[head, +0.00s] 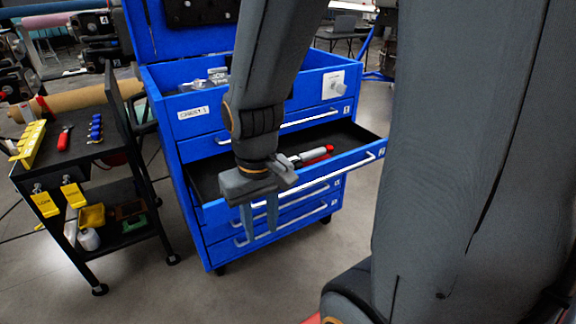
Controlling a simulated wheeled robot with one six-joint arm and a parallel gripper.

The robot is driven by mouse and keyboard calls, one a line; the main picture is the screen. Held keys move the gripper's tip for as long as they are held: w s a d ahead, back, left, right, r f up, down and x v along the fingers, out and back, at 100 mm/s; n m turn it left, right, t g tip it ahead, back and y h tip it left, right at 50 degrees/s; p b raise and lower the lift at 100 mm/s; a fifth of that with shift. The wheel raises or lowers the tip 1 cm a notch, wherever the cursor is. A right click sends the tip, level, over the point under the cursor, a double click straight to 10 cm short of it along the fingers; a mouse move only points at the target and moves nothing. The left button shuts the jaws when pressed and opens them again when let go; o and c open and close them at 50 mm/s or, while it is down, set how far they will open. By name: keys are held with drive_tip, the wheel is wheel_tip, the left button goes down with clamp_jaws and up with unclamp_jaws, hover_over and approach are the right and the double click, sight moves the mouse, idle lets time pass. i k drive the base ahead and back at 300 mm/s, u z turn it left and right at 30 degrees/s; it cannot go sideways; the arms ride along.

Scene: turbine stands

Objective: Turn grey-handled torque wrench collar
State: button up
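My gripper (260,228) points down in front of the blue tool chest. Its two fingers are apart, with a gap and nothing visible between them. Behind it, a drawer of the chest (350,163) stands pulled out, with a dark inside. A tool with a light grey part and a red part (318,155) lies in the drawer, to the right of my gripper's wrist. It may be a torque wrench, but it is too small to tell. My wrist hides part of the drawer, and I cannot make out a collar.
The blue chest (200,110) stands on casters, its top compartment open with small items inside. A black cart (95,150) at left holds a red-handled tool (64,138), blue pieces (96,128) and a yellow rack (30,142). Grey floor is clear in front. My arm covers the right side.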

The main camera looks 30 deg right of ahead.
sight(329, 149)
drive_tip(key=z, duration=2.2)
drive_tip(key=i, duration=3.1)
drive_tip(key=u, duration=3.7)
